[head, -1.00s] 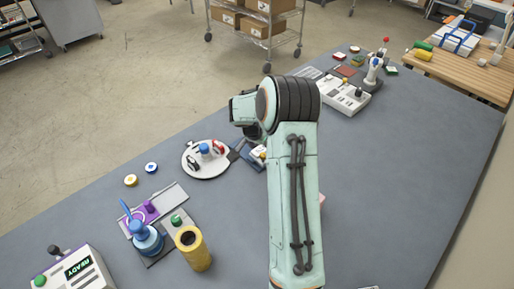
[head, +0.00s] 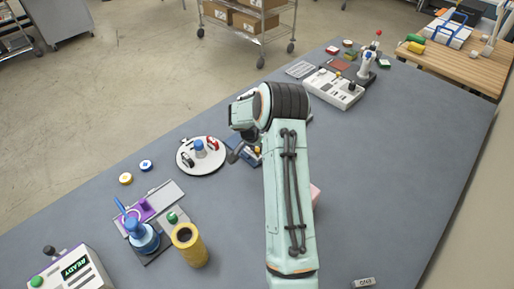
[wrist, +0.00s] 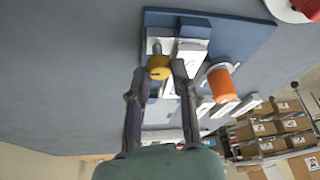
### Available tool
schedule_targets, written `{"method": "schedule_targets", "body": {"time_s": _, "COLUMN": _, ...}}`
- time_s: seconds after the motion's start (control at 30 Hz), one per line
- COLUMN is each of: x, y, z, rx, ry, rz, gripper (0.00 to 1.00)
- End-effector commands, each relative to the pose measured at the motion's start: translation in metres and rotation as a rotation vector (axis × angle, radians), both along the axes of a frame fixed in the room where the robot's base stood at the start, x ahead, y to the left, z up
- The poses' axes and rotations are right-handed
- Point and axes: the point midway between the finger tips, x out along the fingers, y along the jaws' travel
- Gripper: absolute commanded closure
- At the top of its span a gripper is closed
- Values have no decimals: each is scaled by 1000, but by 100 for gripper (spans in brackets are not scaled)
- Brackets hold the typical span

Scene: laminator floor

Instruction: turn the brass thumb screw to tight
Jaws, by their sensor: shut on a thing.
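The brass thumb screw (wrist: 158,67) is a round yellow knob with a dark mark on its face. It sits on a blue fixture plate (wrist: 222,28) with light metal blocks. In the wrist view, my gripper (wrist: 160,72) has one finger on each side of the knob and is closed on it. In the head view, my gripper (head: 236,154) reaches down at the blue fixture (head: 238,146), which is partly hidden by my arm. An orange cylinder (wrist: 221,84) stands on the fixture to the right of the screw.
A round white tray (head: 188,168) with small parts lies just left of my gripper. A white device (head: 332,90) is at the back right. The table's right side is mostly clear.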

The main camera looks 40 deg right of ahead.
Motion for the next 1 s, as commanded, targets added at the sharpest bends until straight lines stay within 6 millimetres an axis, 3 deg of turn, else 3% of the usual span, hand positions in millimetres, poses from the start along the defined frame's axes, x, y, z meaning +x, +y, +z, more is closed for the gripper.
{"method": "schedule_targets", "body": {"time_s": 0.37, "x": 1, "y": 1, "z": -1, "rx": 0, "ry": 2, "rz": -110, "gripper": 100}}
{"method": "schedule_targets", "body": {"time_s": 1.0, "x": 5, "y": 1, "z": -2, "rx": 1, "ry": 2, "rz": -687, "gripper": 100}}
